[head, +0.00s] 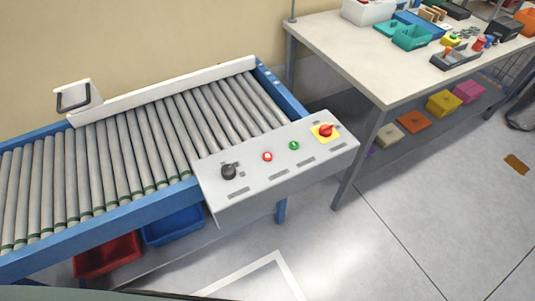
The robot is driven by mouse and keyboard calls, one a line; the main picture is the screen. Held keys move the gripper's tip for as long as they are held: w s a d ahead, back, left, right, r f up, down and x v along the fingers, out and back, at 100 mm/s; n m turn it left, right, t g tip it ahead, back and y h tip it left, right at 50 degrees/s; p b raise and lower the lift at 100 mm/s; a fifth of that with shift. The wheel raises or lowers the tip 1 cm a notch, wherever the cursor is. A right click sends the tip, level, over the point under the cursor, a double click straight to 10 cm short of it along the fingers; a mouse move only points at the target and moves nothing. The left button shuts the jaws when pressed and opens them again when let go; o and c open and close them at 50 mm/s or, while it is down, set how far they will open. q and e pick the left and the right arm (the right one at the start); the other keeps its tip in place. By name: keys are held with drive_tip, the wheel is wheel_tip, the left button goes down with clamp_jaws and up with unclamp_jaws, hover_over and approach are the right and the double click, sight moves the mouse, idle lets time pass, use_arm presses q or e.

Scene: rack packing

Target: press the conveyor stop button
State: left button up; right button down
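A grey control panel (250,185) is fixed to the near right end of the roller conveyor (130,160). On it, from left to right, are a black knob (229,172), a small red button with a pale ring (267,156), a green button (294,145), and a red rotary-style control on a yellow plate (325,131). The labels are too small to read, so I cannot tell which red control is the stop button. Neither of my grippers shows in the head view.
A white worktable (365,60) with bins and small parts stands at the back right. Its lower shelf holds coloured boxes. A red bin (107,256) and a blue bin (172,226) sit under the conveyor. The floor (400,230) in front of the panel is clear.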

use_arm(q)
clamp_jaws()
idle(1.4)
